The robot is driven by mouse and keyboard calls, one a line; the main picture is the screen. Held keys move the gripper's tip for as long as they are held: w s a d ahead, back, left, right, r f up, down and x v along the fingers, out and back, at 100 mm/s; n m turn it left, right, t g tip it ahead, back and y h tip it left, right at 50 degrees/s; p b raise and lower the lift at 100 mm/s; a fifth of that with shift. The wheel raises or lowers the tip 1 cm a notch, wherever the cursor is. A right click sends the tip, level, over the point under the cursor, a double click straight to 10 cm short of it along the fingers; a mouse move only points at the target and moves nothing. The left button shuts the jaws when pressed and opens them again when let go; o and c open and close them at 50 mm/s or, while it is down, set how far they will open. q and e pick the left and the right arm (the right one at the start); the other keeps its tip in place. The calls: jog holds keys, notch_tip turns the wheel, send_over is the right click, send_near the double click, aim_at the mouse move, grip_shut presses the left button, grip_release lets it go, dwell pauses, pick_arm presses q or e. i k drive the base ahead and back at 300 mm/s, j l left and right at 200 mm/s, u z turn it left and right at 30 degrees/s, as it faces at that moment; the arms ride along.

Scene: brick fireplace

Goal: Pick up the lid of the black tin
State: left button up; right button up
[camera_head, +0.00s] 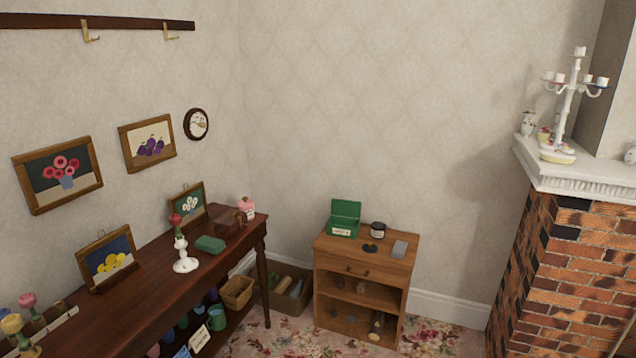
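A small dark round tin (377,230) with a pale band stands on top of the low wooden cabinet (340,249), near its back edge. A flat black piece (369,247) lies just in front of it; it is too small to tell whether this is the tin's lid. The tin's top looks dark, and I cannot tell whether it is covered. Neither of my grippers shows in the head view.
An open green box (344,218) stands left of the tin, and a grey flat block (399,249) lies to its right. A dark wooden table (144,266) with several items runs along the left wall. A brick fireplace (564,270) stands at right.

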aim_at(368, 246)
jog(key=i+j, duration=0.15)
jog(key=i, duration=0.35)
jog(key=i+j+u, duration=0.1)
jog(key=i, duration=0.35)
jog(key=i+j, duration=0.2)
jog(key=i, duration=0.3)
